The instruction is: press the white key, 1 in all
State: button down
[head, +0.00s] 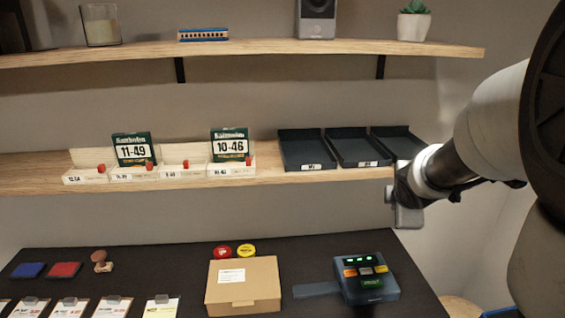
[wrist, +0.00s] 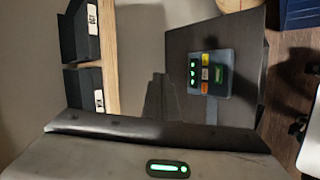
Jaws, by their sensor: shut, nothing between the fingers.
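The blue keypad device (head: 347,294) lies on the dark bench at the lower right. Its top has green lights, an orange key, a yellow key, a green key (head: 372,283) and a small pale key (head: 366,271) between orange and yellow, which I take as the white key. My gripper (head: 405,215) is shut and empty, up by the right end of the middle shelf, above and apart from the device.
A cardboard box (head: 243,290) stands on the bench (head: 130,262) left of the device. A flat blue-grey strip (head: 315,290) lies between them. Air above the device looks free.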

jog(key=w+d+f+n+y, duration=0.2)
jog(key=w+f+n, duration=0.4)
jog(key=f+n, duration=0.3)
jog(key=n+y+p, duration=0.1)
jog(key=n+y, duration=0.2)
jog(key=n, duration=0.1)
send_over(366, 271)
notch_tip(366, 271, down, 9)
jog(key=shift+s+d+f, duration=0.15)
jog(key=shift+s, duration=0.25)
jog(key=shift+f, duration=0.1)
notch_tip(366, 271, down, 8)
jog(key=b, duration=0.6)
jog(key=shift+f+b, duration=0.3)
jog(key=shift+b, duration=0.3)
jog(key=shift+f, duration=0.1)
jog(key=shift+f+b, duration=0.35)
jog(key=shift+b, duration=0.3)
